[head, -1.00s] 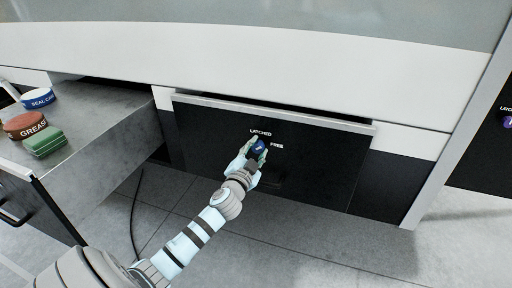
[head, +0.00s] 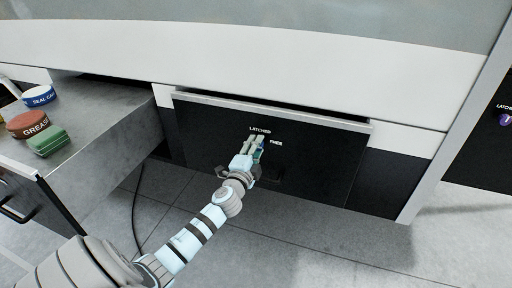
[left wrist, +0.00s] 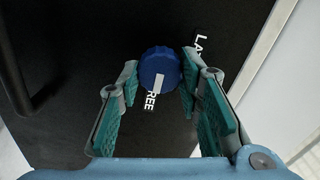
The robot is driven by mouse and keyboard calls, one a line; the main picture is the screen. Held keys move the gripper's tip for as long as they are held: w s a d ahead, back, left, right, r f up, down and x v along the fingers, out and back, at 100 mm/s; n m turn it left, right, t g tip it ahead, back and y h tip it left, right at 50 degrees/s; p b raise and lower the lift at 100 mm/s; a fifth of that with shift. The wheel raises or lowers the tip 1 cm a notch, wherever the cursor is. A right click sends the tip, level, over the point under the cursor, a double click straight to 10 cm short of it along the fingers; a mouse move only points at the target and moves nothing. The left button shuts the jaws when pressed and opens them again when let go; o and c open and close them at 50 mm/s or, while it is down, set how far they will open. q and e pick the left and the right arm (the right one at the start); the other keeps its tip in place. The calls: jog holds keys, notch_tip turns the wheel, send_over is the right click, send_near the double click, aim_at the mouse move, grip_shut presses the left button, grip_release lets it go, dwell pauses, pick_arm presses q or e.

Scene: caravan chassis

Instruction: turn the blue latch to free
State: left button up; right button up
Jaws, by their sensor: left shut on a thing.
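The blue latch (left wrist: 160,70) is a round ribbed knob on a black panel. A white mark on its face points towards the word FREE in the left wrist view. The word LATCHED (head: 260,130) stands above the knob in the head view. My left gripper (left wrist: 158,82) has a finger on each side of the knob and is shut on it. In the head view, my left gripper (head: 255,146) hides most of the knob. My right gripper is in neither view.
A dark handle (left wrist: 14,70) is on the panel. At left, an open drawer (head: 105,130) carries a blue-and-white tin (head: 38,97), a brown grease tin (head: 28,124) and a green block (head: 48,141). A purple knob (head: 506,119) is at far right.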

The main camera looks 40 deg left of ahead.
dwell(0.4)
pick_arm(q)
jog(key=o, duration=1.1)
jog(key=shift+o, duration=0.2)
jog(key=shift+d, duration=0.1)
jog(key=v, duration=1.2)
